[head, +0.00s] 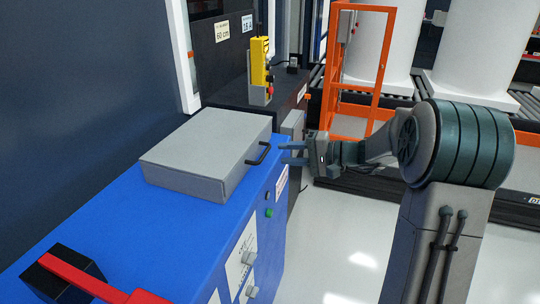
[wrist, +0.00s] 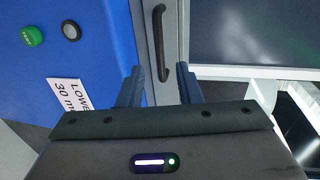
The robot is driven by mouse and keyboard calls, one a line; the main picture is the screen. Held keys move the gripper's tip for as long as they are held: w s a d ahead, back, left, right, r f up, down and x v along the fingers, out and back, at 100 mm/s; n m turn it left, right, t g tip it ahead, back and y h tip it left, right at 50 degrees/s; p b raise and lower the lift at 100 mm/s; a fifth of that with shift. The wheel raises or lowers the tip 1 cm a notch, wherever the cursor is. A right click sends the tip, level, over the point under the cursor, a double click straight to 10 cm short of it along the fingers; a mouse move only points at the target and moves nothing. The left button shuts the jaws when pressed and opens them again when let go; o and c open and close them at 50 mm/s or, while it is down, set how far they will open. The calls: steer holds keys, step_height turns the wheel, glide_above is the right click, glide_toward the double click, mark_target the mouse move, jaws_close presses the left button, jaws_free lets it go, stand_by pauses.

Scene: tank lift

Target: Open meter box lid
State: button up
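The meter box (head: 205,150) is a grey box with a closed flat lid, lying on the blue cabinet. Its black bar handle (head: 259,154) is on the side facing my gripper. The handle also shows in the wrist view (wrist: 162,42), upright in the picture, just beyond the fingertips. My gripper (head: 284,153) is open, with its two fingers apart and pointing at the handle. In the wrist view the fingers (wrist: 158,75) stand either side of the handle's line. The handle's near end is close to the gap, and I cannot tell if they touch.
The blue cabinet (head: 125,235) carries a red lever (head: 95,285) at the front left. A green button (wrist: 32,36) and a label (wrist: 70,95) are on its face. A yellow pendant (head: 260,70) stands behind. An orange frame (head: 385,50) stands behind my arm. White floor is clear in front.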

steer(key=x, duration=0.6)
jaws_close()
